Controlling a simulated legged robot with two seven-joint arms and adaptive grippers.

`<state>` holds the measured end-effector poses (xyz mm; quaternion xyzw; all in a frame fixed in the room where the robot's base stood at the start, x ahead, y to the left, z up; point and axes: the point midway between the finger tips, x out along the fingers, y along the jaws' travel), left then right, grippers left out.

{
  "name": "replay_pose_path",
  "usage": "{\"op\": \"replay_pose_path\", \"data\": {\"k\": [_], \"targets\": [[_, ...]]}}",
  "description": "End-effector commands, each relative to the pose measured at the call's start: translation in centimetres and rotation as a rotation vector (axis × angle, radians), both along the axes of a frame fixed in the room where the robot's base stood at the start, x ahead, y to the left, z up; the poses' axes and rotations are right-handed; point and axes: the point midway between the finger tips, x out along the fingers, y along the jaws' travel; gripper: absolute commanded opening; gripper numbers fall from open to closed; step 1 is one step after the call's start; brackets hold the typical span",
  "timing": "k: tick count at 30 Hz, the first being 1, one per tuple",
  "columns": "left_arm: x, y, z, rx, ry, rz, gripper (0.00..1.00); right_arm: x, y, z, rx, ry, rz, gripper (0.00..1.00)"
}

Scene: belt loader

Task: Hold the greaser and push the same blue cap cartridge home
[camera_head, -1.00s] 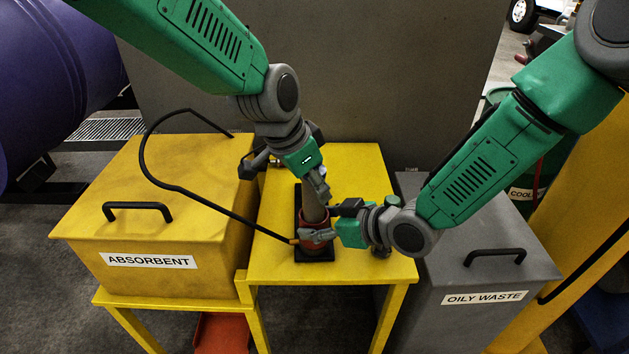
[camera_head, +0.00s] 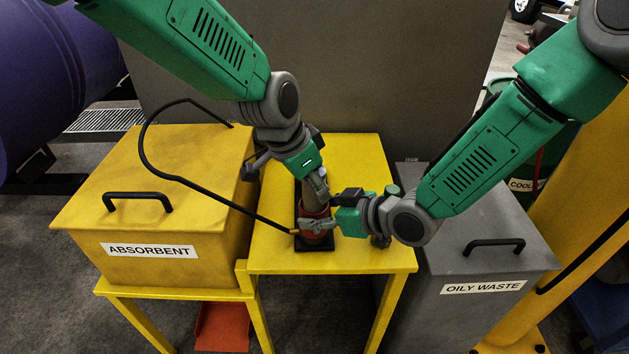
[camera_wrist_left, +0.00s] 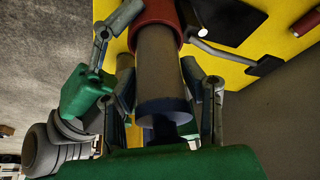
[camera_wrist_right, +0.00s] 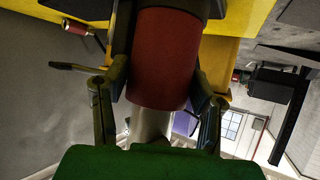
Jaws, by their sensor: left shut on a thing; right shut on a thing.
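The greaser's red barrel (camera_head: 314,222) stands upright on a black base (camera_head: 318,244) on the yellow table. My right gripper (camera_head: 318,224) is shut around the barrel, which also fills the right wrist view (camera_wrist_right: 163,60). A grey cartridge (camera_head: 312,197) stands in line above the barrel, its lower part inside the barrel's mouth. Its blue cap (camera_wrist_left: 165,108) shows at the end facing the left wrist camera. My left gripper (camera_head: 318,186) is shut on the cartridge, above my right gripper. A length of grey tube remains visible between barrel and cap (camera_wrist_left: 160,60).
A black hose (camera_head: 215,188) loops from behind to an orange tip beside the barrel. The yellow absorbent bin (camera_head: 150,220) stands left and the grey oily waste bin (camera_head: 490,265) right.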

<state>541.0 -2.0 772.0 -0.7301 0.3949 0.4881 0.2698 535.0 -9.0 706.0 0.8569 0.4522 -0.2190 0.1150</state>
Motion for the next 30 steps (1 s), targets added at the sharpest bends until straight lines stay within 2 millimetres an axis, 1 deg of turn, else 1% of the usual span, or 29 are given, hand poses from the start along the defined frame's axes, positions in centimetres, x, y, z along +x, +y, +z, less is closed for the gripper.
{"op": "replay_pose_path", "data": {"k": [30], "targets": [[0.0, 0.0, -2.5, 0.0, -0.002, -0.001, 0.0, -0.1, 0.0, -0.1, -0.002, 0.003, 0.0, 0.33]]}}
